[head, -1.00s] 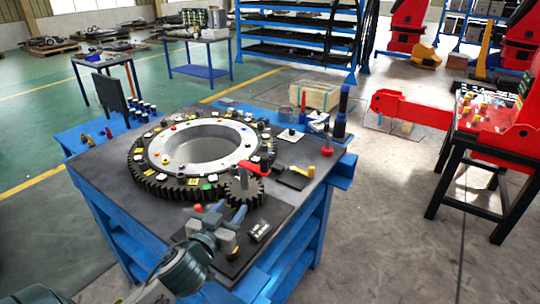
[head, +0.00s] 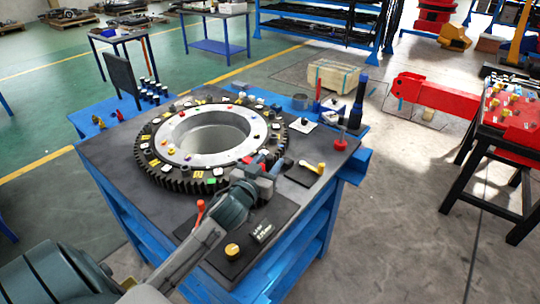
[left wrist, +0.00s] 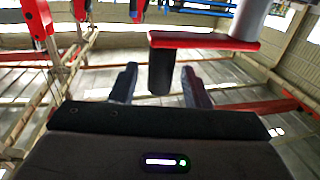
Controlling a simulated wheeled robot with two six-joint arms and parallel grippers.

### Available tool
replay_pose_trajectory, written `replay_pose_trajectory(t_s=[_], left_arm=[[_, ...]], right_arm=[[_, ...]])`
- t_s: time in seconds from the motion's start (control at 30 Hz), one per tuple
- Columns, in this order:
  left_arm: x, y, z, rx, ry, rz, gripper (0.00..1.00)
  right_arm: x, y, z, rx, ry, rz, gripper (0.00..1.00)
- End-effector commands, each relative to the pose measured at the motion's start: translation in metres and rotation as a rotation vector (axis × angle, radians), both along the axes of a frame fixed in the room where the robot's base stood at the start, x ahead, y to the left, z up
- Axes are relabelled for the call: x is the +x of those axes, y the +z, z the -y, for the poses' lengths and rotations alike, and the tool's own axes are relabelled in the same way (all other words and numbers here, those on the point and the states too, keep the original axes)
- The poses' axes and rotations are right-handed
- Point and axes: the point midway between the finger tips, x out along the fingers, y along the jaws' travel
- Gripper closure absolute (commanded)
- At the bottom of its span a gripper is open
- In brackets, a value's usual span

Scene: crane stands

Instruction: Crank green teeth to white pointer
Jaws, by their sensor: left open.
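The large dark toothed ring (head: 165,180) lies flat on the table, with coloured markers around its rim. A green marker (head: 212,181) is on its near side. I cannot clearly make out the white pointer. The red crank (head: 246,160) is mostly hidden behind my left gripper (head: 267,163), as is the small pinion below it. In the left wrist view the red crank arm (left wrist: 205,40) carries a dark cylindrical handle (left wrist: 160,72). My left gripper's fingers (left wrist: 159,86) are open, one on each side of the handle. My right gripper is not in view.
A yellow handle (head: 312,168) and a red knob (head: 341,138) stand to the right. A dark panel (head: 124,80) stands at the far left.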

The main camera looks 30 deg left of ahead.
Motion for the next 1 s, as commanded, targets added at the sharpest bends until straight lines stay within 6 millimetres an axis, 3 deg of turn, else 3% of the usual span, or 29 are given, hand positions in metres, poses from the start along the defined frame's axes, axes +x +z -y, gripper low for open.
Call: replay_pose_trajectory(t_s=[0.17,0.43,0.67,1.0], left_arm=[[0.012,0.0,-0.001,-0.001,0.0,0.0,0.57],[0.013,-0.001,-0.001,0.0,-0.001,-0.001,0.57],[0.013,-0.001,-0.001,0.0,-0.001,-0.001,1.0],[0.017,-0.002,-0.007,0.002,-0.011,-0.001,1.0]], right_arm=[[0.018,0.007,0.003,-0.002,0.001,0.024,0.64],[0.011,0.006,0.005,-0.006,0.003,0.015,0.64],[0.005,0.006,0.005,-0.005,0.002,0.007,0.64],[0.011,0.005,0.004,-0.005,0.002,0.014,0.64]])
